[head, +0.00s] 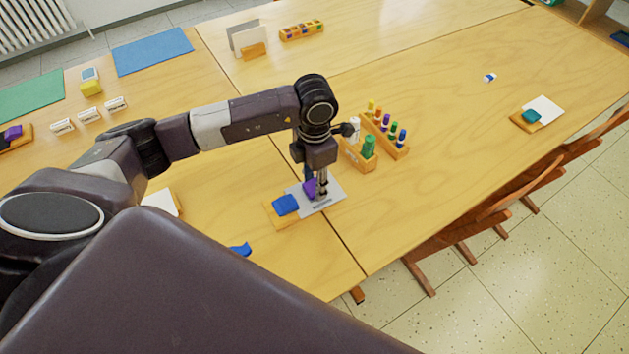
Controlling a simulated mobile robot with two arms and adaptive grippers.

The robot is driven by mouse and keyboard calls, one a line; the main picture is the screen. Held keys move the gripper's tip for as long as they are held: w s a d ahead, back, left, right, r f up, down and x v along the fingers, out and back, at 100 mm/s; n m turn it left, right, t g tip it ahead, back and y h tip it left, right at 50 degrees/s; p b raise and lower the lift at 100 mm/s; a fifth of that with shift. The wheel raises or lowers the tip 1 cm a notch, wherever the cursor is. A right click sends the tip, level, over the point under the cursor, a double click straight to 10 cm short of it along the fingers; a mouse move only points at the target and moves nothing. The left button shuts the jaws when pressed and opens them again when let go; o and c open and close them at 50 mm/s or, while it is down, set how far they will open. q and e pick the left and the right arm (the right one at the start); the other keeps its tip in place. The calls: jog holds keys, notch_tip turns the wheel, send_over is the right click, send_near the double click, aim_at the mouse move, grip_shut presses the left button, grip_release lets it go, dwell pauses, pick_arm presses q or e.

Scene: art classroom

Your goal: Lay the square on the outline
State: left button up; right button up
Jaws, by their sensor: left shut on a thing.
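My left gripper (322,192) points down over a grey-white card (328,205) on the table. It is shut on a purple piece (310,187), which shows just left of the fingers, at or just above the card. The piece's full shape and any outline under it are hidden by the fingers. Dark lettering shows along the card's near edge. A blue piece (286,204) lies on a wooden tray (275,218) at the card's left. My right gripper is not in view.
Wooden holders with a green bottle (368,147) and colored markers (388,125) stand close behind and right of the card. A blue scrap (240,249) lies nearer. A tray with a teal piece (531,116) is far right. Chairs (480,220) line the right edge.

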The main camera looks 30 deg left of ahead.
pick_arm(q)
jog(key=shift+f+b, duration=0.15)
jog(key=shift+b, duration=0.2)
dwell(0.7)
jog(key=shift+f+b, duration=0.2)
jog(key=shift+b, duration=0.3)
dwell(1.2)
dwell(0.4)
jog(key=o, duration=0.8)
jog(key=shift+o, duration=1.4)
jog(key=shift+r, duration=0.2)
